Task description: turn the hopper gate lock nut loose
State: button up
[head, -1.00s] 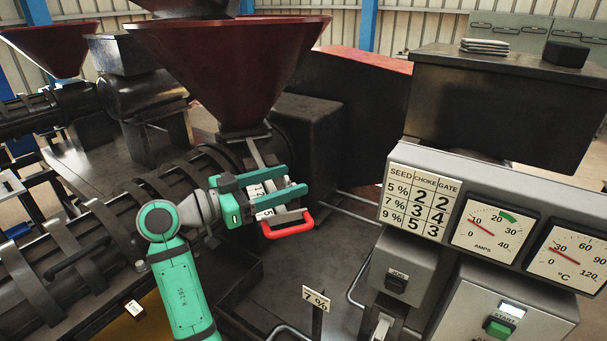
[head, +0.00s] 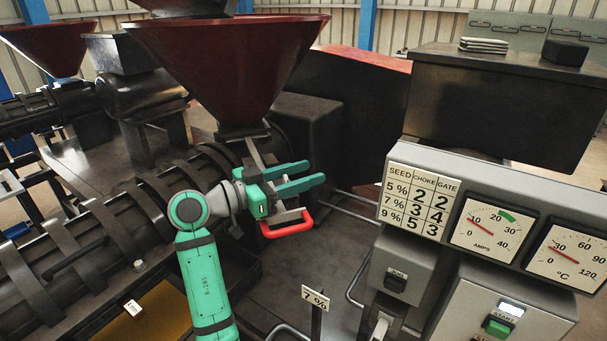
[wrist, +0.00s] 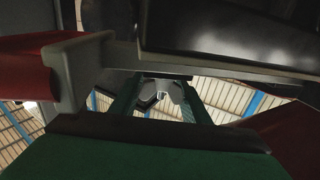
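The hopper gate below the dark red hopper (head: 225,70) shows a slanting grey bar (head: 257,155) and a red handle (head: 290,227). The red handle's side also shows large at the left of the wrist view (wrist: 25,85). My gripper (head: 316,171) is just above the handle, its two green fingers pointing right with a clear gap between them. In the wrist view the fingers (wrist: 160,105) are apart, with a small grey forked shape between them that I cannot identify. I cannot make out the lock nut in the head view; my gripper covers part of the gate and its number scale.
A grey panel (head: 590,230) with a seed/choke/gate chart (head: 420,203) and two dials stands at the right. The ribbed press barrel (head: 110,225) lies at left. Open space lies between gripper and panel.

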aim_at(288, 176)
jog(key=shift+n+t+y, duration=0.3)
jog(key=shift+n+t, duration=0.1)
jog(key=shift+t, duration=0.1)
jog(key=shift+w+a+n+t+y, duration=0.3)
jog(key=shift+a+n+t+y, duration=0.7)
jog(key=shift+n+y, duration=1.9)
jog(key=shift+w+a+n+t+y, duration=0.35)
jog(key=shift+n+t+y, duration=1.5)
jog(key=shift+y, duration=1.85)
jog(key=shift+w+a+n+t+y, duration=0.3)
jog(key=shift+a+n+t+y, duration=0.65)
jog(key=shift+n+y, duration=2)
jog(key=shift+d+m+t+y, duration=0.25)
jog(key=shift+m+t+y, duration=0.05)
jog(key=shift+y, duration=0.15)
jog(key=o, duration=1)
jog(key=shift+o, duration=0.2)
jog(key=v, duration=1)
jog(key=shift+s, duration=0.4)
